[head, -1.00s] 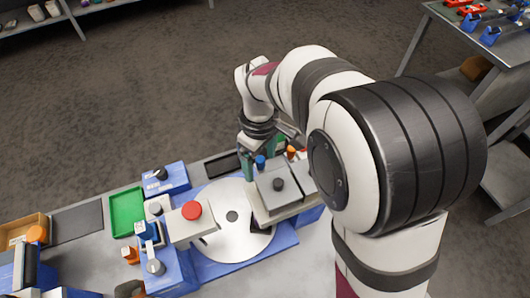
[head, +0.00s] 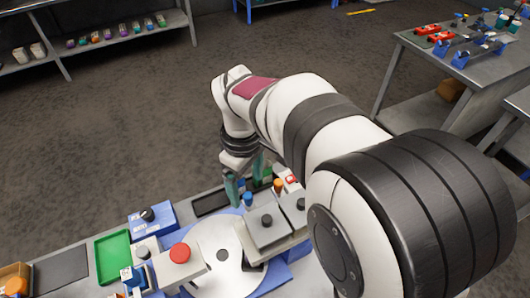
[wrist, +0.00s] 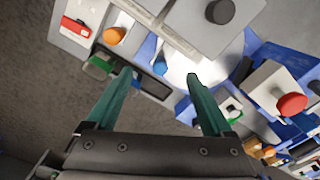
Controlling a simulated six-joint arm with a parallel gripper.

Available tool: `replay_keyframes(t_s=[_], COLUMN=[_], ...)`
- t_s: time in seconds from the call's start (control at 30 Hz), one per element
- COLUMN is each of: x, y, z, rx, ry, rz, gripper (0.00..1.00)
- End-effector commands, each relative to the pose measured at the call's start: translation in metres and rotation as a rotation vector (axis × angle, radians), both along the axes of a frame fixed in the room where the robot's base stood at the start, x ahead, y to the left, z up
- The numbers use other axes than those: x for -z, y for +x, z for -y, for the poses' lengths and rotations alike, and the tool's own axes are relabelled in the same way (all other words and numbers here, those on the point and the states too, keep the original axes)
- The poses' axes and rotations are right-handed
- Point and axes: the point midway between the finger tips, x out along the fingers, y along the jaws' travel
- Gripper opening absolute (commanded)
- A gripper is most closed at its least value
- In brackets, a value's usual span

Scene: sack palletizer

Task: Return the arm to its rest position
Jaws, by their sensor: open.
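My gripper (head: 246,178) is above the back edge of the bench in the head view, beside the grey block with a black knob (head: 267,221). In the wrist view my gripper (wrist: 163,77) shows two green fingers spread wide apart with nothing held between them. The fingertips look apart from the bench parts below. My arm reaches out from the right of the head view and hides part of the bench.
A white disc (head: 222,256), a red button (head: 180,253) and a green tray (head: 113,257) are on the bench. An orange knob (wrist: 115,35) is near the gripper. Shelves (head: 120,45) stand far left and a table (head: 430,60) far right. Open floor lies behind.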

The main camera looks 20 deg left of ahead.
Motion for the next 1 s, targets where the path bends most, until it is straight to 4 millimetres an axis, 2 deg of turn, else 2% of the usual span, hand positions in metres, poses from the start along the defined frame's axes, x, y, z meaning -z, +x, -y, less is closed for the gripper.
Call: replay_keyframes(t_s=[0.2, 0.67, 0.77, 0.9, 1.0], x=[-0.024, -0.029, -0.049, -0.086, -0.099], y=[0.0, 0.001, 0.003, -0.007, -0.02], z=[0.0, 0.003, 0.032, 0.1, 0.136], rx=[0.0, 0.017, 0.184, 0.622, 0.891], ry=[0.002, 0.007, 0.065, 0.22, 0.323], rz=[0.001, 0.005, 0.043, 0.132, 0.185], gripper=[0.86, 0.86, 0.86, 0.86, 0.86])
